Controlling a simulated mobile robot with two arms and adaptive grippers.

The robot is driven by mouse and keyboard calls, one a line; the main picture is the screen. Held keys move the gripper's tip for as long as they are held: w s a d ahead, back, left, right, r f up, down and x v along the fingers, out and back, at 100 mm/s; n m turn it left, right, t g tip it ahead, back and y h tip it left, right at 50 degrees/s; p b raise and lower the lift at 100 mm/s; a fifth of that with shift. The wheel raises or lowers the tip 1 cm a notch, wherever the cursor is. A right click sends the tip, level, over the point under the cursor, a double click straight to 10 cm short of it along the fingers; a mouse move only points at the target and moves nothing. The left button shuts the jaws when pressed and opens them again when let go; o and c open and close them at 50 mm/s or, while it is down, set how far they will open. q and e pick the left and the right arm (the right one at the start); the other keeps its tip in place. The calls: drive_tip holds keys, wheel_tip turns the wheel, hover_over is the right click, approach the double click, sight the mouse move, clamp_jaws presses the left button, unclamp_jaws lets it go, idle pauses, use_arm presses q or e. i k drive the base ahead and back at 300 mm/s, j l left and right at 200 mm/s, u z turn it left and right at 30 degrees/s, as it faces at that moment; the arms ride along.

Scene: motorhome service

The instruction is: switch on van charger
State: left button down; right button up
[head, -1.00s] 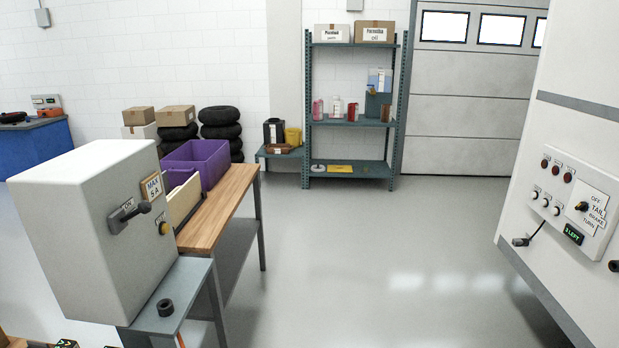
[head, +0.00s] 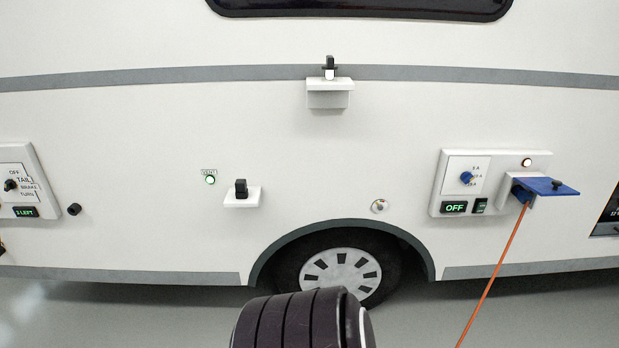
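The van charger panel (head: 440,181) is a white box on the van's side, right of the wheel. It has a blue rotary knob (head: 467,178) with amp markings too small to read surely. A display (head: 454,207) below it reads OFF in green. A small dark rocker switch (head: 480,205) sits beside the display. A pale round lamp or button (head: 526,162) is at the upper right. A blue plug (head: 521,193) with an orange cable sits at the socket under a raised blue lid (head: 547,186). Neither of my grippers shows; only a dark ridged part of mine is at the bottom.
Two white brackets, upper (head: 328,93) and lower (head: 241,198), jut from the van wall with dark pieces on them. The light-test panel (head: 42,180) is at far left. The orange cable (head: 493,279) runs down to the floor. The wheel (head: 340,271) is in the middle.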

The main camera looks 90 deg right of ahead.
sight(481, 208)
drive_tip(key=z, duration=3.9)
